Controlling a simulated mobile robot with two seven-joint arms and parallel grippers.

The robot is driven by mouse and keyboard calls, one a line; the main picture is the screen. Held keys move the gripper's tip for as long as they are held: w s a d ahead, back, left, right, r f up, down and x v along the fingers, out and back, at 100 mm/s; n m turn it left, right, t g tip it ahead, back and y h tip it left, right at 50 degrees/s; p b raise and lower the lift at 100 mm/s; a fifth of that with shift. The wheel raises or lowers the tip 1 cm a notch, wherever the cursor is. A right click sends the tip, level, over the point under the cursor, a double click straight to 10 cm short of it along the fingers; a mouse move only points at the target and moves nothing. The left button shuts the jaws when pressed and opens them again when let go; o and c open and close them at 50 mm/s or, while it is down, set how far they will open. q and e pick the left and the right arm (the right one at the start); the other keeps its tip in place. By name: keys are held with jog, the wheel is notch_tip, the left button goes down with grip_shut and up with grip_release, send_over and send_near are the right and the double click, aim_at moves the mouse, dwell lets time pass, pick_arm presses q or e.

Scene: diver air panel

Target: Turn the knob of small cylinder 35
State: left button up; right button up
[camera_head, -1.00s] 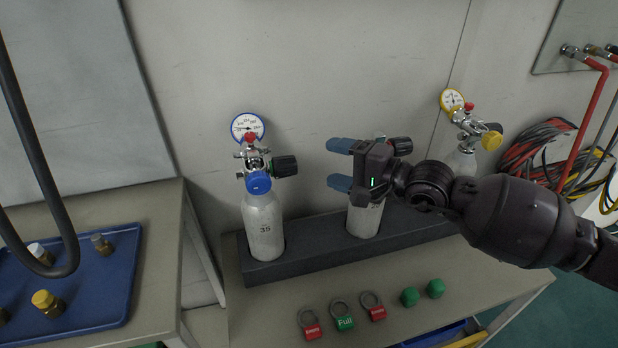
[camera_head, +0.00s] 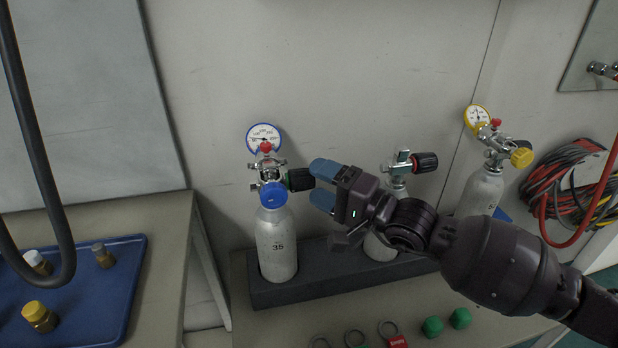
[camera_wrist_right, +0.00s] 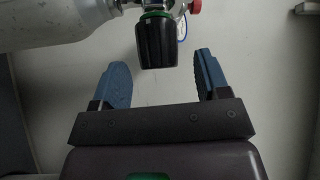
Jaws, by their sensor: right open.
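Small cylinder 35 (camera_head: 277,246) is a pale bottle standing upright in the dark rack, marked "35", with a blue cap and a blue-rimmed gauge (camera_head: 264,137). Its black knob (camera_head: 300,179) with a green ring sticks out to the right. My right gripper (camera_head: 318,183) is open, its blue fingers pointing left at the knob. In the right wrist view the knob (camera_wrist_right: 157,44) lies ahead, between the lines of the two open fingers (camera_wrist_right: 162,80), and nothing is gripped. The cylinder's body (camera_wrist_right: 50,20) shows at upper left there. My left gripper is not in view.
The dark rack (camera_head: 325,285) also holds a middle cylinder with a black knob (camera_head: 424,162), partly behind my right arm, and a yellow-capped cylinder (camera_head: 480,192). Tags and green caps (camera_head: 460,318) lie in front. A blue tray (camera_head: 125,290) is at left, with a dark hose above it.

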jog(key=shift+x, duration=1.4)
jog(key=c, duration=0.9)
